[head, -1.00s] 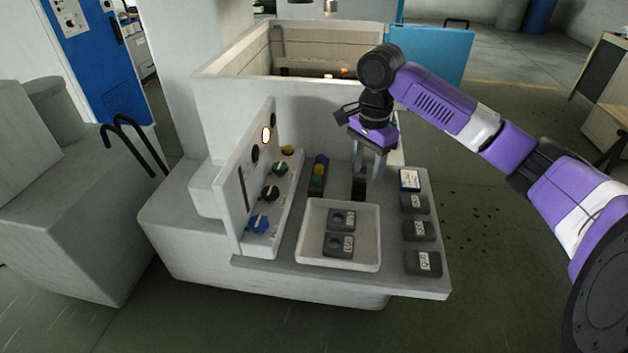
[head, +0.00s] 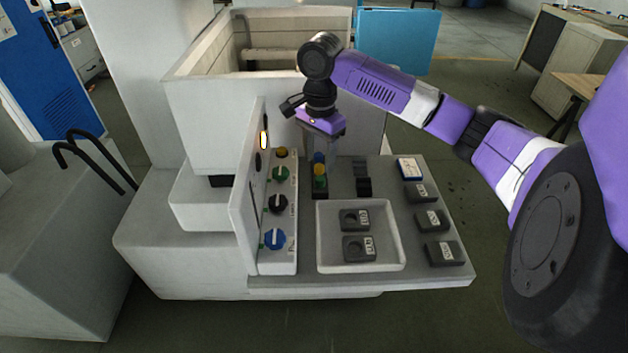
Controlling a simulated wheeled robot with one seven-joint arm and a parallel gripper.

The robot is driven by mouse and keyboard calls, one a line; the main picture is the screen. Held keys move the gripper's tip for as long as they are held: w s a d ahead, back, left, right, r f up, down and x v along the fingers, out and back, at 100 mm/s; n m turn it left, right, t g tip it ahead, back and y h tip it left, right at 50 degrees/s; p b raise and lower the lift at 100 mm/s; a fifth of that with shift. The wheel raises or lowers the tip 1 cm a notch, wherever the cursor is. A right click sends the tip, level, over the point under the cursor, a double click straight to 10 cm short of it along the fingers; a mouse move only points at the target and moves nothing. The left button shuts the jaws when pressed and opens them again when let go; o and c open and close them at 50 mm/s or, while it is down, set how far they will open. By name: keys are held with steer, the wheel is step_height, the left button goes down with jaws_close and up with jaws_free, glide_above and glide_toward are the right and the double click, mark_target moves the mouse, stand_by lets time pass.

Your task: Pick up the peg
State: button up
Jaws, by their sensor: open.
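No single thing is plainly the peg. Small coloured pieces, blue, yellow (head: 320,170) and green, stand close together in a narrow dark holder on the machine's shelf, and one of them may be the peg. My gripper (head: 321,150) points down just above and behind these pieces, at the blue end. Its grey fingers are open, and I see nothing held between them. The fingers partly hide the far end of the holder, and I cannot tell whether they touch anything.
A white tray (head: 325,262) with two dark labelled blocks sits in front. Several dark labelled blocks (head: 432,220) line the shelf's right side. A black slotted block (head: 363,187) stands right of the holder. An upright panel with knobs (head: 274,238) rises close on the left.

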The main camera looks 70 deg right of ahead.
mark_target(320, 179)
steer(key=f, duration=0.2)
steer(key=f+p, duration=0.1)
steer(key=f, duration=0.3)
steer(key=shift+d+f, duration=0.2)
steer(key=shift+d, duration=0.05)
jaws_close()
